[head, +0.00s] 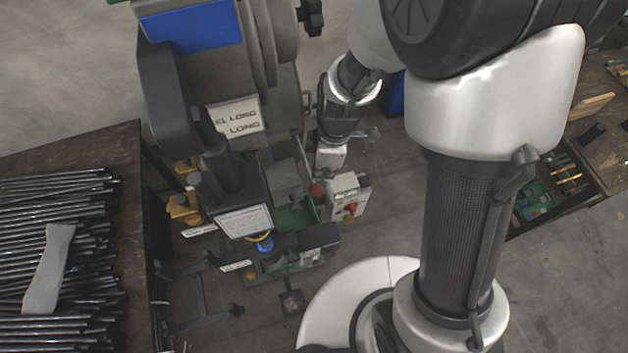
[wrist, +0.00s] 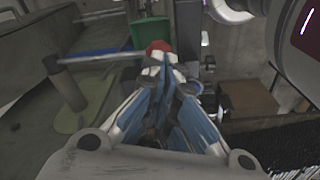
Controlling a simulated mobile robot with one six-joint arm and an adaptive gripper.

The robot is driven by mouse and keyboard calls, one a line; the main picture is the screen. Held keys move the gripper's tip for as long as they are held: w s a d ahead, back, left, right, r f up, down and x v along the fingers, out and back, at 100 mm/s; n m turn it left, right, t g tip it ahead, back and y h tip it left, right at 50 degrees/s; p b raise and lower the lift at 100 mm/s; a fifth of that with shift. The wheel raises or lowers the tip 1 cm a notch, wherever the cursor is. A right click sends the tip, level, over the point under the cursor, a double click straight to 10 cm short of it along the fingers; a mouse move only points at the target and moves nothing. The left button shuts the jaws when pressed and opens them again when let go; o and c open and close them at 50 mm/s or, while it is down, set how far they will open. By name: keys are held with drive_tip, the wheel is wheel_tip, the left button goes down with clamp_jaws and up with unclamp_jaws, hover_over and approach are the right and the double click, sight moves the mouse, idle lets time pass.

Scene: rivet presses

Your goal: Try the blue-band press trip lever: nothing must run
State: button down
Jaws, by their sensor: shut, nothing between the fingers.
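The blue-band press (head: 195,27) stands in the upper left middle of the head view, with its blue panel on top. A red ball knob (head: 317,189), which looks like the end of its trip lever, sits at the press's right side. The knob also shows in the wrist view (wrist: 159,47), just beyond my fingertips. My gripper (head: 325,172) is beside the knob in the head view, its fingertips hard to make out there. In the wrist view my gripper (wrist: 165,68) is shut and empty, its tips overlapping the knob's lower edge. I cannot tell whether they touch it.
A pale control box (head: 345,192) with a red button (head: 351,208) stands right of the knob. A green part (head: 297,215) is close to its left. A table of dark rods (head: 130,150) is at left. A bench with an open drawer (head: 590,192) is at right.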

sight(319, 189)
drive_tip(key=shift+a+f+b, duration=0.2)
drive_tip(key=shift+f+b, duration=0.8)
drive_tip(key=shift+f, duration=0.75)
drive_tip(key=shift+a+f+b, duration=0.15)
drive_tip(key=shift+f+b, duration=0.85)
drive_tip(key=shift+f, duration=0.7)
